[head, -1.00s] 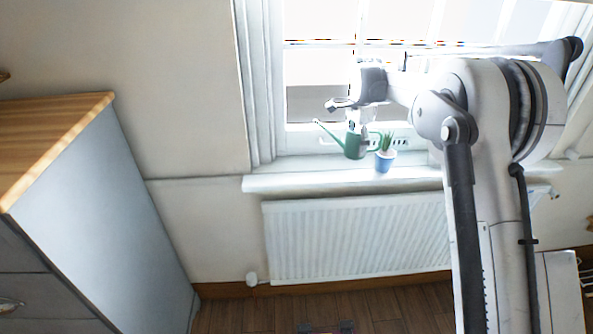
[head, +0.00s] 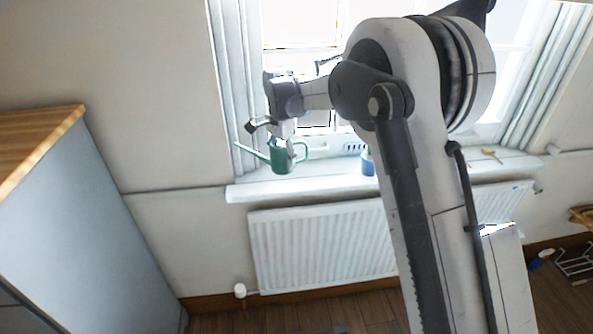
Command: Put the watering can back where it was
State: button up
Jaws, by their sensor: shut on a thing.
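The green watering can (head: 281,161) is at the left end of the white window sill (head: 330,182), with its thin spout pointing left and its handle to the right. My gripper (head: 284,142) is at the can's top and shut on it. The fingertips are small and partly hidden against the can. I cannot tell whether the can's base touches the sill or hangs just above it.
A blue plant pot (head: 368,163) stands on the sill to the right, partly hidden by my arm. A small yellowish thing (head: 491,154) lies farther right on the sill. A white radiator (head: 320,245) is below. A wood-topped cabinet (head: 95,220) stands at the left.

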jog(key=w+d+f, duration=0.4)
jog(key=w, duration=0.1)
jog(key=shift+d+f+p, duration=0.1)
jog(key=shift+d+p, duration=0.2)
jog(key=shift+d, duration=0.05)
jog(key=shift+f, duration=1.95)
jog(key=shift+f, duration=0.2)
jog(key=o, duration=1.5)
jog(key=shift+r, duration=0.15)
